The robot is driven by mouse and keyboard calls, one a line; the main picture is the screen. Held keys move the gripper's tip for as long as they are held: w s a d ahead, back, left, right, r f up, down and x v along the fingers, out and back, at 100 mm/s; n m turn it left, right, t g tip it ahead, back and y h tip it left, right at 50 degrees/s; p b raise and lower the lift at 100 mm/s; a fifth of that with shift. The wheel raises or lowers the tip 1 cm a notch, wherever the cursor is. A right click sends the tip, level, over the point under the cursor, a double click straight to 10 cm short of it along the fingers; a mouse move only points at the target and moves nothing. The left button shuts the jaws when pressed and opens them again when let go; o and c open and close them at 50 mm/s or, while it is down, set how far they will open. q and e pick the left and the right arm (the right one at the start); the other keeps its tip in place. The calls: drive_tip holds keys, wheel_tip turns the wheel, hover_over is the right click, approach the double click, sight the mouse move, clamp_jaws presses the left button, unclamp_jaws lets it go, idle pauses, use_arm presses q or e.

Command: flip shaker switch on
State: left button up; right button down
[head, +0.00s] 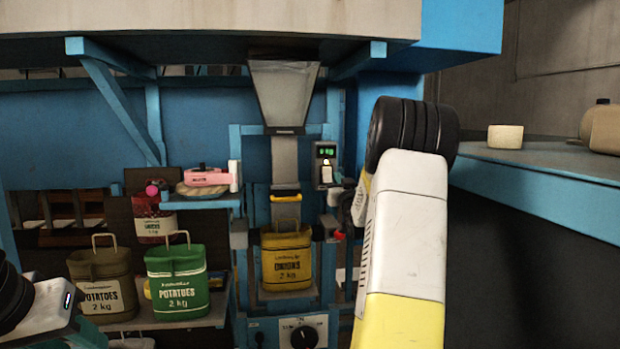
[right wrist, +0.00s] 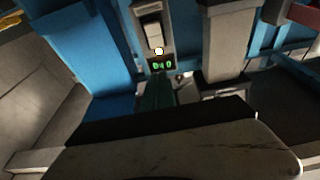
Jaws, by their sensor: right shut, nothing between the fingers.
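The switch box (head: 326,165) is on the blue frame right of the metal chute. It has a green display, a small glowing lamp and a pale rocker switch (head: 327,174). In the right wrist view the rocker (right wrist: 153,36) shows upside down at the top, with the lamp and display (right wrist: 162,65) below it. My right gripper (right wrist: 158,85) is shut and empty, its dark fingers just short of the display side of the box; I cannot tell whether they touch it. In the head view it is partly hidden by my arm. My left gripper's fingers are not visible.
A yellow onions sack (head: 287,262) hangs under the chute (head: 285,95). Green (head: 178,280) and brown (head: 103,285) potato sacks stand on the left shelf. A pink device (head: 206,177) sits on a small shelf. A blue-edged counter (head: 545,165) is at right.

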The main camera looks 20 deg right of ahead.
drive_tip(key=shift+r+v, duration=0.2)
drive_tip(key=shift+v, duration=0.75)
drive_tip(key=shift+a, duration=0.1)
